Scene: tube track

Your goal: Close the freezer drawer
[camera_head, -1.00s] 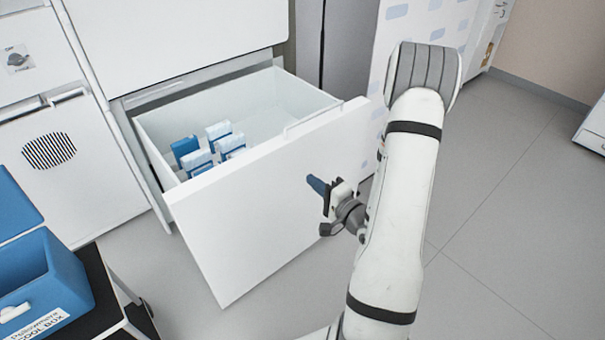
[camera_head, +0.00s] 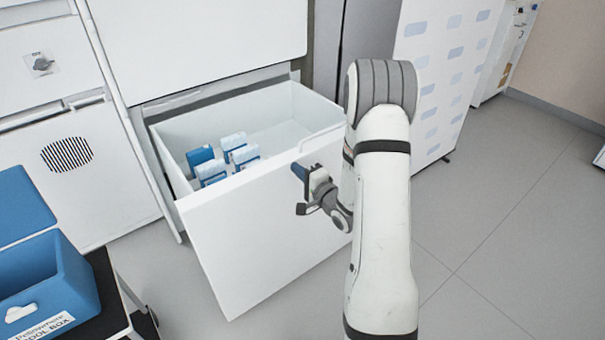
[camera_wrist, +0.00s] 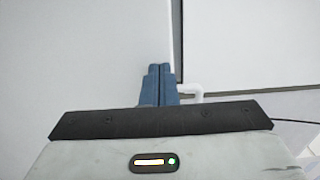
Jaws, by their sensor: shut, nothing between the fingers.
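The white freezer drawer (camera_head: 250,240) is pulled out of the freezer and its interior shows from above. Several blue and white packs (camera_head: 220,160) stand inside at its left part. My gripper (camera_head: 297,170) has its blue fingers together, at the upper right part of the drawer's front panel. In the head view the fingertips appear at or very near the panel; contact cannot be told for sure. In the wrist view the shut blue fingers (camera_wrist: 160,80) point at a plain white surface, with nothing between them.
A blue cool box (camera_head: 50,280) with its lid open stands on a black-topped cart (camera_head: 105,290) at lower left. A white panel with blue patches (camera_head: 445,75) stands right of the freezer. The grey floor (camera_head: 500,230) at right is clear.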

